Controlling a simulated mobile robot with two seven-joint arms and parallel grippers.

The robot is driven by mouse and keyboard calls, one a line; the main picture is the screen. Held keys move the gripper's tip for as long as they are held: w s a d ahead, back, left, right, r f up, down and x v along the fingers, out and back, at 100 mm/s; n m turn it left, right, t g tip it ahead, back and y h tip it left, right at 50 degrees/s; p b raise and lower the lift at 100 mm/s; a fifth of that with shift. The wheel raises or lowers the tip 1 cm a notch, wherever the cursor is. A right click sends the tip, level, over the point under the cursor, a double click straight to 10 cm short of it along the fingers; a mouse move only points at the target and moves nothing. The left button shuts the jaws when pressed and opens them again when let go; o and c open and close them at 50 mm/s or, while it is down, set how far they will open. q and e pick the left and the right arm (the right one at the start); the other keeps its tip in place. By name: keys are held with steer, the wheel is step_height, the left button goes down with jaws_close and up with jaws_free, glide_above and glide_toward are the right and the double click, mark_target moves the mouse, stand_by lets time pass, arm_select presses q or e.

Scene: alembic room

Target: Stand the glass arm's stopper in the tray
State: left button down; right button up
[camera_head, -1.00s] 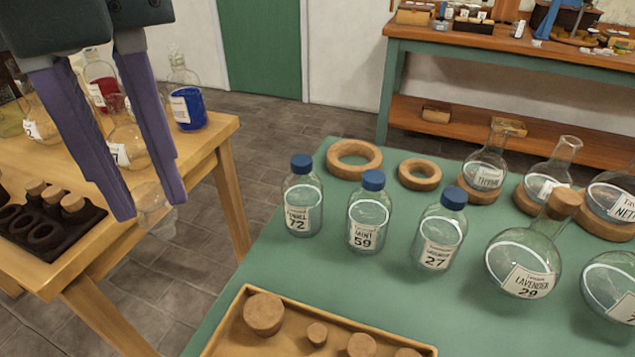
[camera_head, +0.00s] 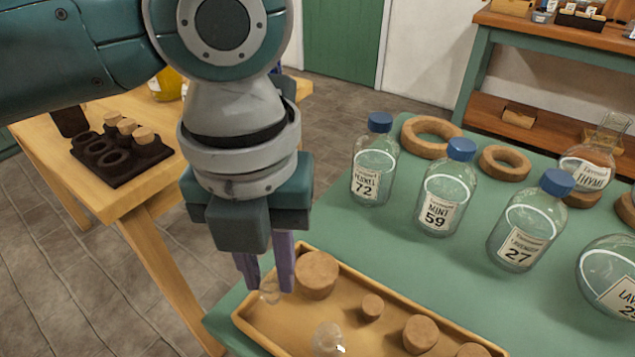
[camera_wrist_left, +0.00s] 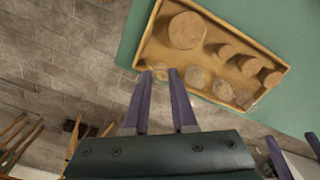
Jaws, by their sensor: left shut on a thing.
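My left gripper (camera_head: 267,288) is shut on a clear glass stopper (camera_head: 271,297), held at the left end of the wooden tray (camera_head: 240,318). The stopper is small and see-through, and I cannot tell whether it touches the tray. In the left wrist view the left fingertips (camera_wrist_left: 158,76) are over the tray's edge (camera_wrist_left: 140,44), with the stopper faint between them. Another glass stopper (camera_head: 327,339) stands in the tray. At the lower right of the left wrist view are purple fingers (camera_wrist_left: 295,151), apparently my right gripper's, partly cut off.
Round corks, including a large one (camera_head: 317,273) close to my left gripper, stand in the tray. Blue-capped bottles (camera_head: 372,165) and flasks stand behind it on the green table (camera_head: 415,265). A wooden table (camera_head: 120,205) with a dark cork rack (camera_head: 112,158) is at left.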

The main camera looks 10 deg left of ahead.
mark_target(273, 294)
arm_select(q)
steer(key=shift+f+b, duration=0.5)
steer(key=shift+f, duration=1.6)
arm_select(e)
steer(key=shift+f, duration=0.55)
arm_select(q)
steer(key=shift+f, duration=0.2)
arm_select(e)
steer(key=shift+f, duration=0.1)
arm_select(q)
steer(key=c, duration=0.7)
jaws_free()
